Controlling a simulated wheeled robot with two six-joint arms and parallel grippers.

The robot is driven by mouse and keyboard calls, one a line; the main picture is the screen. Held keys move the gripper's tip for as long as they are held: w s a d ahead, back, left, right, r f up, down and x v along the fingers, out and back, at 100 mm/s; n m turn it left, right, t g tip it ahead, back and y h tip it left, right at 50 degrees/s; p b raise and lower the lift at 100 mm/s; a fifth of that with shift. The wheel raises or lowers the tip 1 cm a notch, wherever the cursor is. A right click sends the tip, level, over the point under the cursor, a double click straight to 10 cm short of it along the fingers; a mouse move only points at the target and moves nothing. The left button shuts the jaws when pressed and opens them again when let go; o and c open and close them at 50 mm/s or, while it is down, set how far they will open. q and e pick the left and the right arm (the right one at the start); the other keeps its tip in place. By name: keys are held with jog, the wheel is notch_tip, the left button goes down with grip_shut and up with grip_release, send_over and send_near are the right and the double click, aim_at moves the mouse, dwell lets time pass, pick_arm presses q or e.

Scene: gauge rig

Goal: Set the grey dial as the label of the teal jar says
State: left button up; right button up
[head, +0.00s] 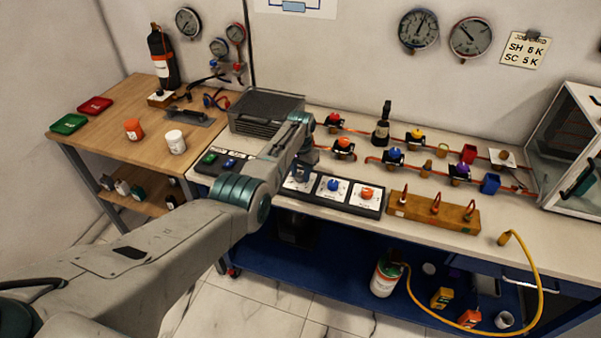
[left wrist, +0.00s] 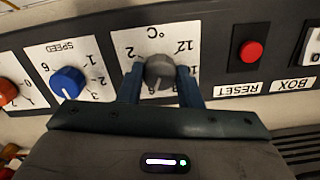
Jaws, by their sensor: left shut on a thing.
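The grey dial (left wrist: 159,71) sits on a white plate marked °C, which appears upside down in the left wrist view. The figures 12 and 2 show beside it; other marks are partly covered by my fingers, and I cannot read its setting for sure. My left gripper (left wrist: 159,80) is shut on the dial, one finger on each side. In the head view my left gripper (head: 301,171) is over the left part of the dark panel and hides the dial. I cannot make out a teal jar or its label. My right gripper is not in view.
A blue SPEED dial (left wrist: 67,82) and an orange dial (left wrist: 7,91) are beside the grey one; a red RESET button (left wrist: 251,51) is on its other side. An orange jar (head: 133,130) and a white jar (head: 175,142) stand on the wooden table (head: 105,140).

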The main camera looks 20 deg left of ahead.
aim_at(300, 175)
pick_arm(q)
jog(key=shift+w+r, duration=0.1)
jog(key=shift+r, duration=0.05)
jog(key=o, duration=1)
jog(key=shift+r, duration=0.45)
notch_tip(300, 175, up, 10)
jog(key=shift+f+b, duration=0.1)
jog(key=shift+b, duration=0.65)
